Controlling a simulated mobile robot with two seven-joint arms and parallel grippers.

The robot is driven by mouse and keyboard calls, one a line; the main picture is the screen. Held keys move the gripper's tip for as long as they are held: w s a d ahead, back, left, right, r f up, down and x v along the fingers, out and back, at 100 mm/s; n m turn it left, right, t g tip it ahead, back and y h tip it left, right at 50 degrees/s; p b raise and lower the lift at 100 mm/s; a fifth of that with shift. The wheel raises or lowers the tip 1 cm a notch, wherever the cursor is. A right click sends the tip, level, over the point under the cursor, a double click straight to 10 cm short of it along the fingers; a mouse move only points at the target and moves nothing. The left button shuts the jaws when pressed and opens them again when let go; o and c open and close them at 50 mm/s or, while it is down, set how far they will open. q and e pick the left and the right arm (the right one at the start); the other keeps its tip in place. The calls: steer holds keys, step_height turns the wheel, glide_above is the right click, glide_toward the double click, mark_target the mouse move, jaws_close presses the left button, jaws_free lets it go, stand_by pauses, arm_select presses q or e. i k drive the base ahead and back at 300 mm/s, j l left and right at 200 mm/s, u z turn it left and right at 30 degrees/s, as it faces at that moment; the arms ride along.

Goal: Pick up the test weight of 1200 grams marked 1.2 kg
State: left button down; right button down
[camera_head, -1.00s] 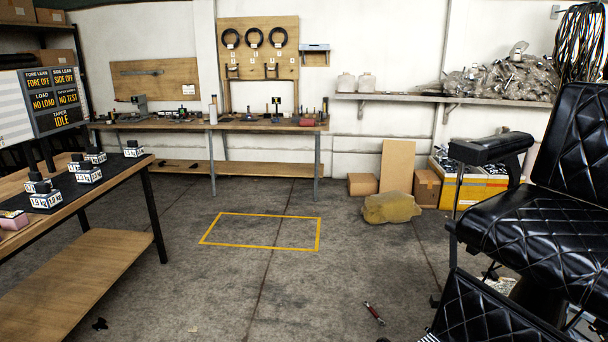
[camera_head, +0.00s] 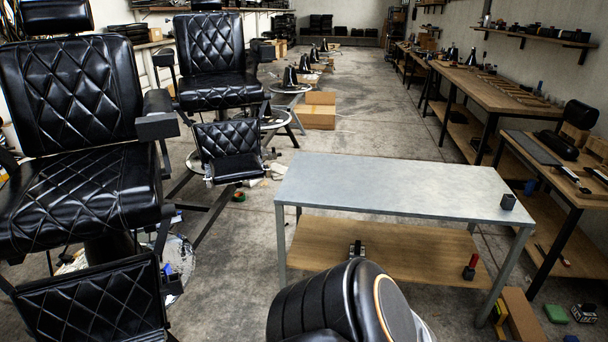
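No weight with a readable 1.2 kg mark shows in the head view now. The black-topped white weights on the left bench of the earlier frame are out of view. A small dark block (camera_head: 507,201) stands near the right end of a grey-topped table (camera_head: 390,184); I can read no mark on it. Neither of my grippers shows.
Black barber chairs (camera_head: 75,190) (camera_head: 222,65) fill the left. The grey-topped table has a wooden lower shelf (camera_head: 375,250) with small items. Wooden workbenches (camera_head: 490,88) line the right wall. Cardboard boxes (camera_head: 316,112) lie on the floor behind. Open floor runs between chairs and benches.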

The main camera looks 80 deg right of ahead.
mark_target(356, 250)
steer(key=z, duration=3)
